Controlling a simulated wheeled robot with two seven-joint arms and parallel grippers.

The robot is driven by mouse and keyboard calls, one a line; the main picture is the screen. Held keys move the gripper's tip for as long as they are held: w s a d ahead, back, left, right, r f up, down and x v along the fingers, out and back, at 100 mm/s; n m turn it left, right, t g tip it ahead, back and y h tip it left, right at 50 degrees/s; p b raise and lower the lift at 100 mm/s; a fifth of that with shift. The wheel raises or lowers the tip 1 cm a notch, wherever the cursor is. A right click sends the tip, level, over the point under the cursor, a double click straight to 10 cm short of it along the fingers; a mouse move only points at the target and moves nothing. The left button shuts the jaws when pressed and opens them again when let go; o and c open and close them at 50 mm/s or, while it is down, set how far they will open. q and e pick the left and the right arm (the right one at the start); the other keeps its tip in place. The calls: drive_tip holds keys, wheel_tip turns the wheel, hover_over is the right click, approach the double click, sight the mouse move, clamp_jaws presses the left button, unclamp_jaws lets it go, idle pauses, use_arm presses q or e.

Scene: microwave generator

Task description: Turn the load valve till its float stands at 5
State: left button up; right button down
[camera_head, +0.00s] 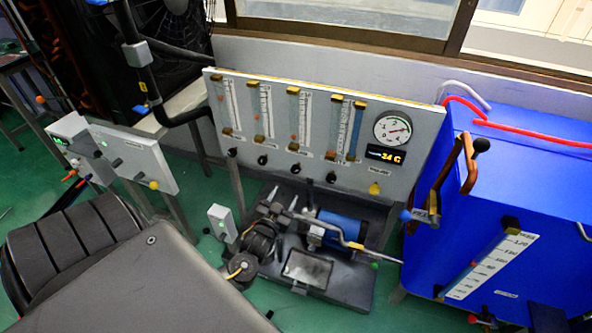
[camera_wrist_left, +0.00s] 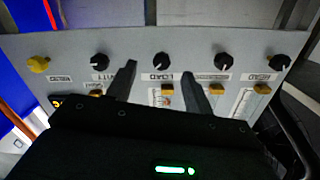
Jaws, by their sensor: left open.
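The load valve is a black knob with a white pointer line, above an upside-down LOAD label, in the left wrist view (camera_wrist_left: 162,59). In the head view it is the third black knob from the left (camera_head: 295,168) along the lower edge of the grey meter panel (camera_head: 222,84). The load tube (camera_head: 303,110) stands above it; its float's reading is too small to tell. My left gripper (camera_wrist_left: 159,75) is open and empty. Its fingers lie to either side of the load knob in the wrist picture, with no contact visible. I cannot make this gripper out in the head view.
Neighbouring black knobs (camera_wrist_left: 100,60) (camera_wrist_left: 223,60) sit close on both sides. A yellow knob (camera_head: 374,188), a round gauge (camera_head: 393,128) and a display are at the panel's right. A blue tank (camera_head: 540,200) stands to the right. A pump with a blue motor (camera_head: 340,228) is below.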

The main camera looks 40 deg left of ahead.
sight(295, 171)
use_arm(q)
drive_tip(key=shift+t, duration=0.3)
drive_tip(key=w+a, duration=0.1)
drive_tip(key=w, duration=0.2)
drive_tip(key=w+a+r, duration=0.1)
drive_tip(key=w, duration=0.2)
drive_tip(key=w+a+r, duration=0.1)
drive_tip(key=w, duration=0.2)
drive_tip(key=shift+w+a+r, duration=0.1)
drive_tip(key=shift+r, duration=0.1)
drive_tip(key=shift+w+a+b, duration=0.25)
drive_tip(key=shift+w+b, duration=0.05)
drive_tip(key=shift+w, duration=0.45)
use_arm(e)
drive_tip(key=shift+w+a+r, duration=0.15)
drive_tip(key=shift+w+r, duration=0.35)
drive_tip(key=shift+w+a+r, duration=0.15)
drive_tip(key=shift+w+r, duration=0.3)
use_arm(q)
drive_tip(key=c, duration=1)
use_arm(e)
drive_tip(key=shift+a, duration=0.1)
